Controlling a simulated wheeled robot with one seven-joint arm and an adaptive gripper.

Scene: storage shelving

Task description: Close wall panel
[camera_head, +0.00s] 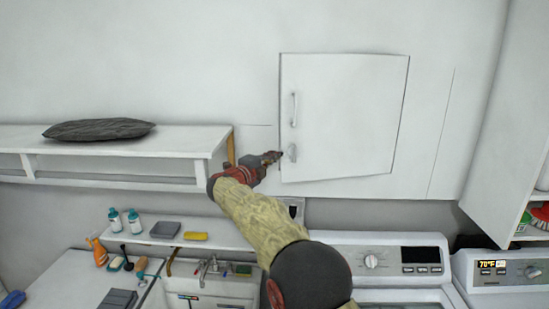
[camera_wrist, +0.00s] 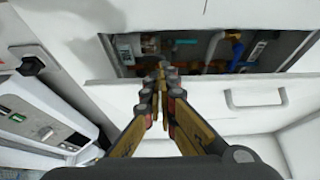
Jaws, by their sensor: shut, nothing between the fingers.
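In the wrist view, a gap (camera_wrist: 205,50) shows dark space with pipes and colored parts inside, and a handle (camera_wrist: 257,99) sits on the white panel face. My gripper (camera_head: 275,157) is at the panel's lower left edge. In the wrist view its fingertips (camera_wrist: 161,70) are together, empty, in front of the gap. I cannot tell whether they touch the panel.
A white shelf (camera_head: 185,139) with a dark cushion (camera_head: 99,129) is left of my gripper. Below are a sink (camera_head: 212,287), a ledge with bottles (camera_head: 124,220), and a washer (camera_head: 383,262). A tall white cabinet (camera_head: 505,115) stands at right.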

